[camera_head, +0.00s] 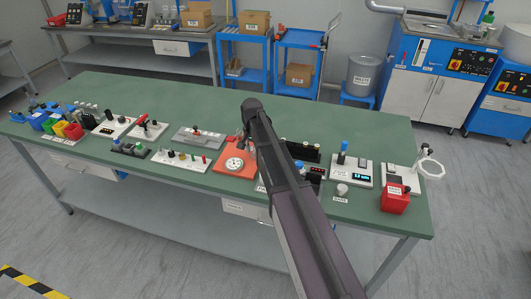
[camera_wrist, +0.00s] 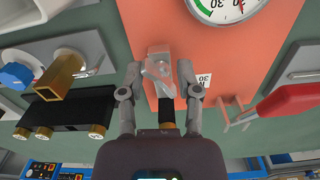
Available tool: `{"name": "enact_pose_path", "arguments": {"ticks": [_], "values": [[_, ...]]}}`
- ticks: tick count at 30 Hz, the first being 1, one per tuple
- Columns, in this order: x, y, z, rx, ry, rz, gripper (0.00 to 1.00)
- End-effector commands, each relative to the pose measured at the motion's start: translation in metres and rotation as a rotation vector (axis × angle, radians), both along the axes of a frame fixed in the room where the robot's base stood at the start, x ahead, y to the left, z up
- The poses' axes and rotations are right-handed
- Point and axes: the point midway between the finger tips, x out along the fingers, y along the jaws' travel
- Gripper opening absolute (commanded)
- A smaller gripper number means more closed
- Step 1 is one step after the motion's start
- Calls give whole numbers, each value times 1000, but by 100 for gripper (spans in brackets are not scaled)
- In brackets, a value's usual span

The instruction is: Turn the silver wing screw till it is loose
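The silver wing screw (camera_wrist: 159,78) shows in the middle of the wrist view, at a pale silver block on an orange plate (camera_wrist: 220,65). A dark stem with a brass-coloured end lies just below it in the picture. My gripper (camera_wrist: 159,72) is open, with one finger on each side of the screw. A gap shows at the left finger; the right fingertip is close to the screw, and I cannot tell if it touches. In the head view the orange plate (camera_head: 234,172) lies on the green table, and my arm hides the screw.
A dial gauge (camera_wrist: 232,6) sits on the same plate. A red-handled part (camera_wrist: 290,103) is close on the right, and a black block with brass fittings (camera_wrist: 70,112) on the left. Several other devices crowd the green table (camera_head: 180,100); its back strip is clear.

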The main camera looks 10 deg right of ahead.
Motion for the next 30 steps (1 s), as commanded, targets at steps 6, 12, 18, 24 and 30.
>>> {"name": "enact_pose_path", "arguments": {"ticks": [6,12,18,24,30], "values": [[1,2,0,1,0,-141,43],[1,2,11,1,0,-225,43],[1,2,28,1,-1,-222,43],[1,2,45,0,0,-221,43],[1,2,61,0,0,-220,43]]}}
